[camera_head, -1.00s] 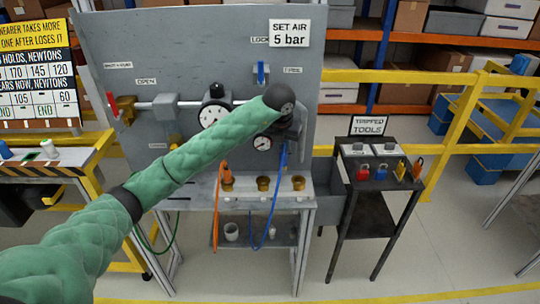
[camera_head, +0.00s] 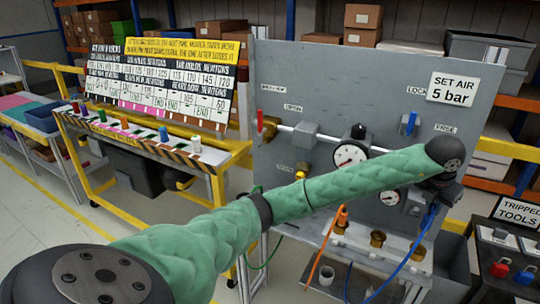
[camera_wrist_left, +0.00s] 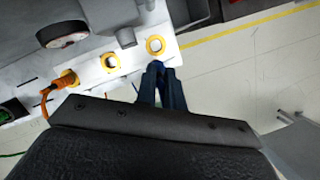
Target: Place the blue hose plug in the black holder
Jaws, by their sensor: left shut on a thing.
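My left gripper (camera_head: 438,190) is at the right end of the grey panel, partly hidden behind my green arm's black wrist. The blue hose (camera_head: 408,256) runs from below the bench up to it. In the left wrist view the dark fingers (camera_wrist_left: 160,82) are shut, with the plug mostly hidden between them. An orange plug (camera_wrist_left: 66,79) sits at the left socket. I cannot pick out the black holder with certainty. My right gripper is out of view.
The panel (camera_head: 300,85) carries gauges (camera_head: 350,154), a pipe and a blue lever (camera_head: 410,124). The bench holds brass sockets (camera_head: 378,239). A grey bin (camera_head: 456,262) and the tripped-tools stand (camera_head: 512,245) are at right. A striped table (camera_head: 150,147) with small coloured items is at left.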

